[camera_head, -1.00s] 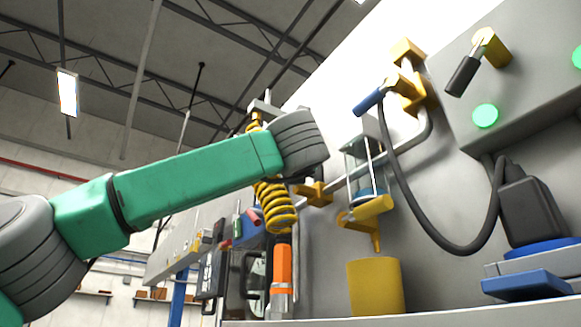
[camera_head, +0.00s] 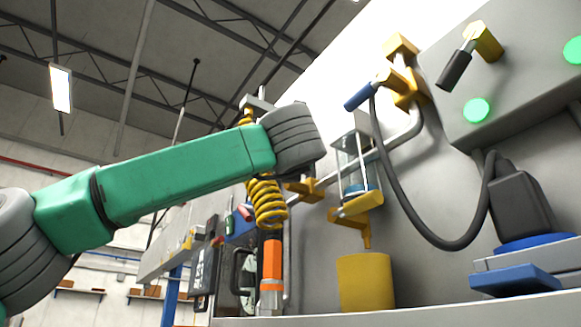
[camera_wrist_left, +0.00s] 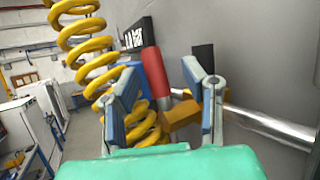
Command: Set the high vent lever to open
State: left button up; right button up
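A red-handled lever (camera_wrist_left: 155,75) stands upright on a yellow valve body (camera_wrist_left: 182,115) on a metal pipe in the left wrist view. My left gripper (camera_wrist_left: 162,72) is open, with its fingers on either side of the red handle. I cannot tell whether they touch it. In the head view the left gripper is hidden behind my grey wrist. A blue-handled lever (camera_head: 360,95) on a yellow valve sits higher up. A black-handled lever (camera_head: 455,68) hangs from the grey panel. The frames do not show which is the high vent lever. My right gripper is not in view.
A yellow coiled hose (camera_head: 268,203) hangs close beside my left wrist; it also shows in the left wrist view (camera_wrist_left: 95,50). A black cable (camera_head: 405,222) loops below the blue lever. A yellow cup (camera_head: 365,283) stands on the ledge. A glass cylinder (camera_head: 357,170) is on the wall.

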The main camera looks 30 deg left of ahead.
pick_arm(q)
jog(key=v, duration=1)
jog(key=shift+d, duration=0.35)
jog(key=shift+a, duration=0.1)
